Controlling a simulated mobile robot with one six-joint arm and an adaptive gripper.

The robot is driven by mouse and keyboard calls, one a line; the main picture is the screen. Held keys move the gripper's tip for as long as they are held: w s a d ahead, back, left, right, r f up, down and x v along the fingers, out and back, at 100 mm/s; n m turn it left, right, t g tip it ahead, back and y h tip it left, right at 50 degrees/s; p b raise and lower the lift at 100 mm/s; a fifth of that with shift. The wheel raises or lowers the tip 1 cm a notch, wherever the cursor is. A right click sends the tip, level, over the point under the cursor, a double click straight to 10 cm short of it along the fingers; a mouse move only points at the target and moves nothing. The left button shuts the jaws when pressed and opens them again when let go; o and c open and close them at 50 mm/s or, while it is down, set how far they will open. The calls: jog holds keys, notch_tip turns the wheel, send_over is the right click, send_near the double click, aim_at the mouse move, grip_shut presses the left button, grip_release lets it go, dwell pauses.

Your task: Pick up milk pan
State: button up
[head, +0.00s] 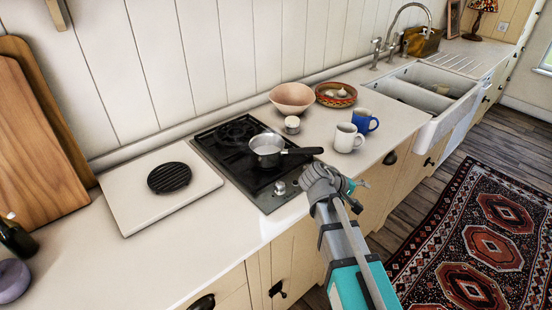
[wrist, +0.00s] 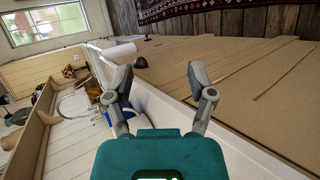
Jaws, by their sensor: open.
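The milk pan (head: 267,150) is a small grey metal pan with a dark handle. It sits on the black hob (head: 226,165) in the head view, its handle pointing right toward the counter's front edge. My gripper (head: 362,184) is just right of and nearer than the handle end, by the front edge of the counter, apart from the pan. In the wrist view my gripper (wrist: 160,85) has its two fingers spread, with nothing between them. The pan cannot be made out in the wrist view.
A white mug (head: 347,138) and a blue mug (head: 365,120) stand right of the pan. A small white pot (head: 292,124), a pink bowl (head: 292,98) and a patterned bowl (head: 336,94) are behind. A white board (head: 150,208) with a black round grate lies left. The sink (head: 420,90) is beyond.

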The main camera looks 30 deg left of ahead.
aim_at(305, 153)
jog(key=a+n+t+b, duration=0.1)
jog(key=a, duration=0.4)
jog(key=s+a+r+n+t+b, duration=0.1)
jog(key=a+t, duration=0.1)
jog(key=a, duration=0.3)
jog(key=a+r+n+t+b, duration=0.1)
jog(key=a+n+t, duration=0.1)
jog(key=a, duration=0.3)
jog(key=shift+s+r, duration=0.15)
jog(key=shift+s, duration=0.25)
jog(key=s+a+r+n+t, duration=0.1)
jog(key=a, duration=0.2)
jog(key=s+a+n+t+b, duration=0.1)
jog(key=s+a, duration=0.1)
jog(key=a, duration=0.1)
jog(key=s+a+r+n+t+y+b, duration=0.1)
jog(key=a+t, duration=0.1)
jog(key=a, duration=0.2)
jog(key=shift+s+r, duration=0.15)
jog(key=shift+r, duration=0.15)
jog(key=shift+x, duration=4.3)
jog(key=shift+f, duration=0.1)
jog(key=shift+x, duration=2.65)
jog(key=shift+s, duration=0.1)
